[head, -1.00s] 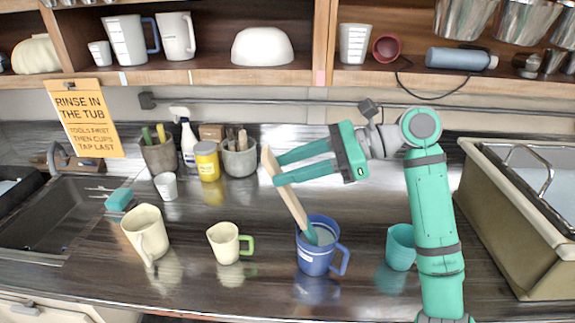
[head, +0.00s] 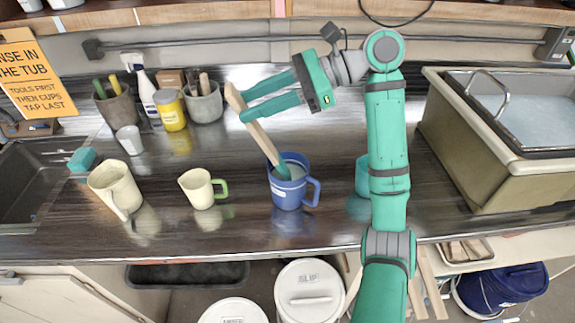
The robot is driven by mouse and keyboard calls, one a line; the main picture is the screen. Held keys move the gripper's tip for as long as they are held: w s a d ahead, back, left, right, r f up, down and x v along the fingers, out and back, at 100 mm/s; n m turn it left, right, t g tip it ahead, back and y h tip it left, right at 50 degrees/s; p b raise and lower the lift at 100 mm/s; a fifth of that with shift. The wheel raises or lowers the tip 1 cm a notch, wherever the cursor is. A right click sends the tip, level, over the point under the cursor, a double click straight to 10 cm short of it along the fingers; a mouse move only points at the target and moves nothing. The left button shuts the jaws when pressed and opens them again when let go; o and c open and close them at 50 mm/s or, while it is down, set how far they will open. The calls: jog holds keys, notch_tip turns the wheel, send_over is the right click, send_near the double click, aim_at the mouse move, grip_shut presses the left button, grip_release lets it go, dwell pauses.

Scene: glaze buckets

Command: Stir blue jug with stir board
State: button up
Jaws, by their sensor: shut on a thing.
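The blue jug (head: 287,193) stands upright on the dark counter, with its handle to the right and a pale label on its front. Pale liquid seems to show inside its rim. The stir board (head: 258,135) is a wooden stick with a teal lower end. It leans to the upper left, and its teal end is down inside the jug, its tip hidden. My gripper (head: 241,104) is shut on the upper part of the stir board, above and to the left of the jug.
A cream jug with a green handle (head: 202,188) and a larger cream pitcher (head: 115,189) stand to the left. A teal cup (head: 362,176) is partly behind my arm. A tub (head: 480,165) stands at right. Lidded buckets (head: 308,292) are below the counter.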

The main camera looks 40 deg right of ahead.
jog(key=shift+w+a, duration=0.25)
jog(key=shift+w, duration=0.05)
jog(key=shift+s, duration=0.4)
jog(key=shift+w+a+r, duration=0.15)
jog(key=shift+a+r, duration=0.7)
jog(key=shift+r, duration=1.15)
jog(key=shift+w+a+r, duration=0.1)
jog(key=shift+a+r, duration=0.75)
jog(key=shift+r, duration=1.1)
jog(key=shift+w+a+r, duration=0.15)
jog(key=shift+a+r, duration=0.7)
jog(key=shift+r, duration=1.15)
jog(key=shift+r, duration=2.5)
